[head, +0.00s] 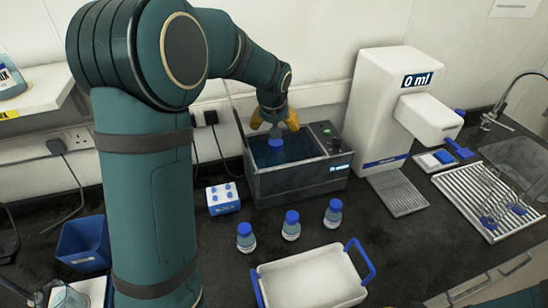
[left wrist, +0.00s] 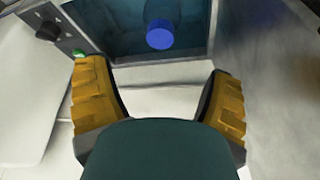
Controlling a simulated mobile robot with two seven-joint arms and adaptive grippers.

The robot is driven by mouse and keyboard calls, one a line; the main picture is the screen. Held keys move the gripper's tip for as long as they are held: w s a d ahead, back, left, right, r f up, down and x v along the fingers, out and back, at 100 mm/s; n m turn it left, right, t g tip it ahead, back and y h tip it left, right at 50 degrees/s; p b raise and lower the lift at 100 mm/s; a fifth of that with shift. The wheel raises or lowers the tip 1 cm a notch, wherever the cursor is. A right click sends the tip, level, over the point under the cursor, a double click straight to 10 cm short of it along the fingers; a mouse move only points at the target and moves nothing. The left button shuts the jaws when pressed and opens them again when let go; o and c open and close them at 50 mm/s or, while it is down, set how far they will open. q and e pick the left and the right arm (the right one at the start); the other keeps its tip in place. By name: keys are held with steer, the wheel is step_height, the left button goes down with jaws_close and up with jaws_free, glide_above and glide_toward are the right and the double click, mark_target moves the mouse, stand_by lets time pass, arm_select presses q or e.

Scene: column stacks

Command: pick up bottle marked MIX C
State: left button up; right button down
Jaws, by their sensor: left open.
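A blue-capped bottle (head: 276,145) stands in the water of a dark, open-topped bath (head: 300,184). Its cap also shows in the left wrist view (left wrist: 161,34), beyond my fingertips. My left gripper (head: 275,122) is open and empty above the bath, with its yellow fingers just over this cap. The fingers also show apart in the left wrist view (left wrist: 158,78). Three more blue-capped clear bottles stand on the counter: one at left (head: 246,239), one in the middle (head: 291,227) and one at right (head: 333,214). I cannot read MIX C on any bottle.
A white tray with blue handles (head: 310,280) lies in front of the bottles. A small blue-and-white rack (head: 223,199) is left of the bath. A white dispenser reading 0 ml (head: 380,110), a drying rack (head: 490,200) and a sink are at right. A blue bin (head: 84,244) is at left.

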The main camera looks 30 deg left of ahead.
mark_target(276, 143)
arm_select(q)
steer(key=x, duration=0.6)
steer(key=shift+w+f, duration=0.1)
steer(key=shift+f, duration=0.1)
steer(key=shift+w+a+x, duration=0.15)
steer(key=shift+x, duration=1.45)
steer(key=shift+w+a+x, duration=0.1)
steer(key=shift+x, duration=1.45)
steer(key=shift+r, duration=0.2)
steer(key=c, duration=1.4)
